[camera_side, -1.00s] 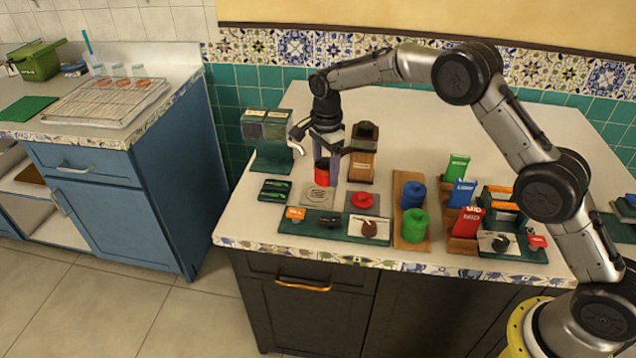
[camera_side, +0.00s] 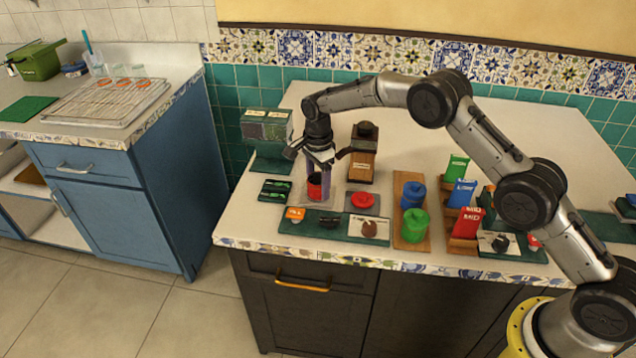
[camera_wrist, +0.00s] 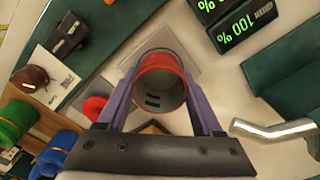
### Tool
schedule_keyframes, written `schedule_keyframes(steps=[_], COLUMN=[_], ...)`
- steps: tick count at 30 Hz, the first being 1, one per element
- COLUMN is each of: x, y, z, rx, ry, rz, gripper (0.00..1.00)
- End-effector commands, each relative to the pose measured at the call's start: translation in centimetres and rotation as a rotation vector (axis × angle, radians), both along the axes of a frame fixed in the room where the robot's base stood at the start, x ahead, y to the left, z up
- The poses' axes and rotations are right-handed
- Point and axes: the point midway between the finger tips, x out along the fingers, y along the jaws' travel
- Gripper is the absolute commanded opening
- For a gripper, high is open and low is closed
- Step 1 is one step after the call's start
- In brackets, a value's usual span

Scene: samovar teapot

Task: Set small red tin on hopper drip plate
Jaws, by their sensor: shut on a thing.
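The small red tin (camera_side: 316,187) is open at the top and upright, held between the purple fingers of my gripper (camera_side: 320,182). In the wrist view the tin (camera_wrist: 161,82) sits between the two fingers, with dark slots showing inside it. It is over the grey drip plate (camera_wrist: 190,62), low down; I cannot tell whether its base touches.
A green display panel (camera_side: 276,190) lies left of the tin. A red lid (camera_side: 363,200) on a grey square is at right, and a wooden grinder (camera_side: 362,155) stands behind it. Blue (camera_side: 413,194) and green (camera_side: 414,224) canisters stand farther right.

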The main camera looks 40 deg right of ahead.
Motion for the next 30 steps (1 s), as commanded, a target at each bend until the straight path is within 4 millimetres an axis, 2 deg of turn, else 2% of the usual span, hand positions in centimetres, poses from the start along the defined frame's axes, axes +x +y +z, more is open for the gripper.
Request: schedule_keyframes(steps=[2,3,4,13,17,30], x=[0.0,0.0,0.0,0.0,0.1,0.1], y=[0.0,0.0,0.0,0.0,0.0,0.0], z=[-0.2,-0.2,-0.2,-0.1,0.8,9.1], rx=[0.0,0.0,0.0,0.0,0.0,0.0], ry=[0.0,0.0,0.0,0.0,-0.002,-0.003], rz=[0.0,0.0,0.0,0.0,0.0,0.0], gripper=[0.12,0.74,0.8,0.8,0.8,0.8])
